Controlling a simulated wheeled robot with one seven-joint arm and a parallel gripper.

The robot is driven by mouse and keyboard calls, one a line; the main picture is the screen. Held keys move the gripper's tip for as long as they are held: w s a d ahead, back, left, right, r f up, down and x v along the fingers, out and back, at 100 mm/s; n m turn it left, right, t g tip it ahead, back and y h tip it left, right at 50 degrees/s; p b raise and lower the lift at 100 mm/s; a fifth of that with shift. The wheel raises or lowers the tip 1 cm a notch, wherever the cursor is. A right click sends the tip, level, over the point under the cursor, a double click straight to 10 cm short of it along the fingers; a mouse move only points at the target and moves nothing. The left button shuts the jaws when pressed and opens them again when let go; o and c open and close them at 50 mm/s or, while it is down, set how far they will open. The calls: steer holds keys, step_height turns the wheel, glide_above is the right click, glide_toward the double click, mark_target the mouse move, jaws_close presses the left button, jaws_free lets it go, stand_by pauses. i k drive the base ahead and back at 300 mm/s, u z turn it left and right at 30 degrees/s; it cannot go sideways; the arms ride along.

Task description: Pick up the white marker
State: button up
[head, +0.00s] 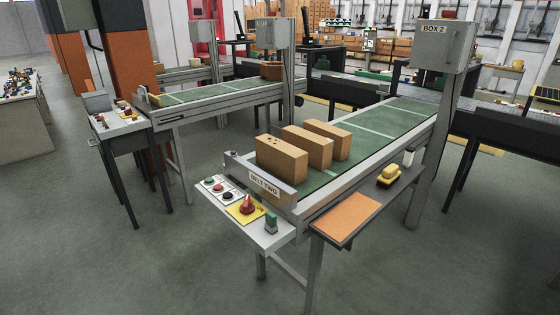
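A small white upright object (408,158) stands at the far end of the narrow side shelf (330,232) along the right of the near conveyor. It looks like the white marker, but it is too small to be sure. A yellow object (389,173) sits on the same shelf, nearer to me, on a dark base. An orange-tan flat sheet (345,218) lies at the shelf's near end. My gripper is not in this view.
Three tan bricks (281,157) stand on the green belt (385,128) marked "BELT TWO". A control panel (245,213) with buttons juts out at the near end. A grey post with "BOX 2" (434,130) rises beside the shelf's far end. Open floor (430,275) lies to the right.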

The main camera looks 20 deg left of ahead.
mark_target(407, 161)
steer(key=z, duration=0.2)
steer(key=i, duration=1.75)
steer(key=u, duration=0.3)
